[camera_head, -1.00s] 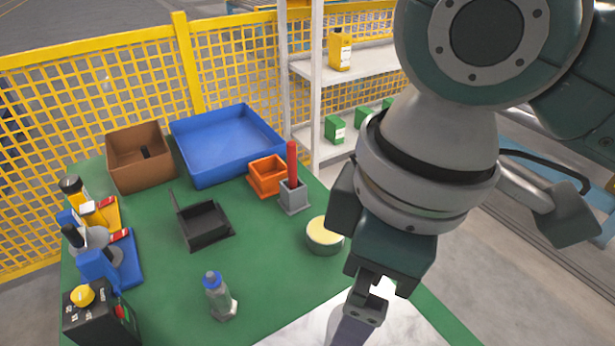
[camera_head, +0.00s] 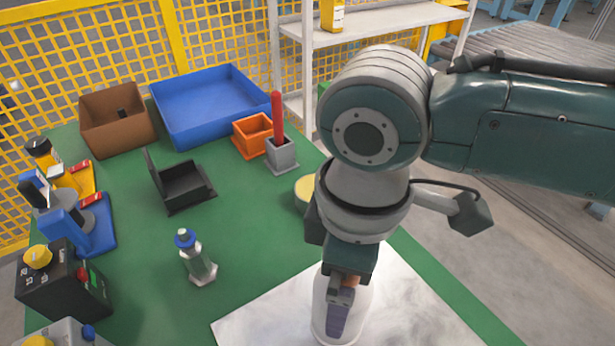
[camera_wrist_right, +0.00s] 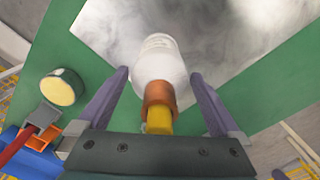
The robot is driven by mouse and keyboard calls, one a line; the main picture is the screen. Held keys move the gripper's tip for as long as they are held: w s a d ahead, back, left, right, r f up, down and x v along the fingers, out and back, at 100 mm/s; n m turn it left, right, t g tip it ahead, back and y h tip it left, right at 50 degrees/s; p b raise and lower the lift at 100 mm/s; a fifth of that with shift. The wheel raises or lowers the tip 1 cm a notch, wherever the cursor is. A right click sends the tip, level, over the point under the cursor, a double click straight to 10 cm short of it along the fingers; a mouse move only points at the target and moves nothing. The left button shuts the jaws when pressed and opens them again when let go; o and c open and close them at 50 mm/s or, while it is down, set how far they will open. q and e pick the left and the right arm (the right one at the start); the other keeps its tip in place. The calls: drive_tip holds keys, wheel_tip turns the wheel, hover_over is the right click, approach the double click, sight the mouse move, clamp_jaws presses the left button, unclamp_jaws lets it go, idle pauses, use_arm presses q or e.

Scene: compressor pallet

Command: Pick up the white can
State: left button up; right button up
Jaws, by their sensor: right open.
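The white can (camera_head: 362,308) stands on a pale grey metallic sheet (camera_head: 260,325) at the front of the green table, partly hidden behind my right gripper (camera_head: 338,318). In the right wrist view the white can (camera_wrist_right: 158,62) shows an orange collar and a yellow tip pointing toward the palm. My right gripper's two fingers (camera_wrist_right: 159,76) are open, one on each side of the can, with small gaps visible. My left gripper is not in view.
A round tin with a yellow top (camera_head: 303,192) stands just behind my right arm. A black dustpan-like tray (camera_head: 183,187), blue bin (camera_head: 212,105) and orange box (camera_head: 252,134) are farther back.

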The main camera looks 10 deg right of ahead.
drive_tip(key=shift+f, duration=0.2)
clamp_jaws()
idle(0.7)
